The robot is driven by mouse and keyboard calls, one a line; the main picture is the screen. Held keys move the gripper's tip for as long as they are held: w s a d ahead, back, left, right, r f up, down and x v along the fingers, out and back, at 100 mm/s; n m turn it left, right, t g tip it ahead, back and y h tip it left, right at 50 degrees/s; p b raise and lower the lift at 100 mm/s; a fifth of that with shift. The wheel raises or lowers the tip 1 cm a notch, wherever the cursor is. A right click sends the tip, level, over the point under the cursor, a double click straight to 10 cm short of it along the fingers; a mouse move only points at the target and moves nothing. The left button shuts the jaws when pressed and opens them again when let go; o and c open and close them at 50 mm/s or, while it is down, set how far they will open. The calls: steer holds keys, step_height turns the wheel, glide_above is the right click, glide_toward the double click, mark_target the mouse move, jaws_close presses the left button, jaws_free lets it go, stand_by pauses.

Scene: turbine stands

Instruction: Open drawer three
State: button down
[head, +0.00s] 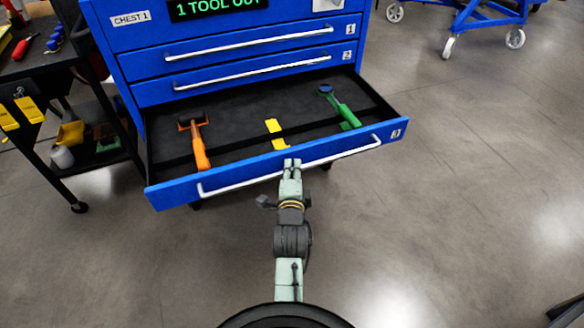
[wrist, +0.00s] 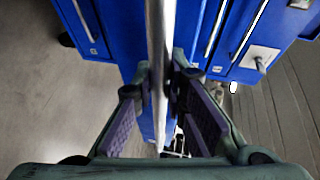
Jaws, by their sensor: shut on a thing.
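Drawer three (head: 180,194), blue with a "3" label at its right end, stands pulled out from the blue chest (head: 140,38), its inside showing. Its long white bar handle (head: 235,183) runs across the front; in the wrist view the handle (wrist: 160,40) runs between my fingers. My gripper (head: 292,163) is at the middle of the handle, its fingers closed around the bar. The fingertips also show on both sides of the bar in the wrist view (wrist: 160,75).
Inside the drawer lie an orange-handled tool (head: 200,152), a yellow piece (head: 273,128) and a green-handled tool (head: 346,114). Drawers one and two above look shut. A dark cart (head: 75,185) stands at left, a blue wheeled stand (head: 480,18) at back right.

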steer(key=c, duration=1.6)
jaws_free()
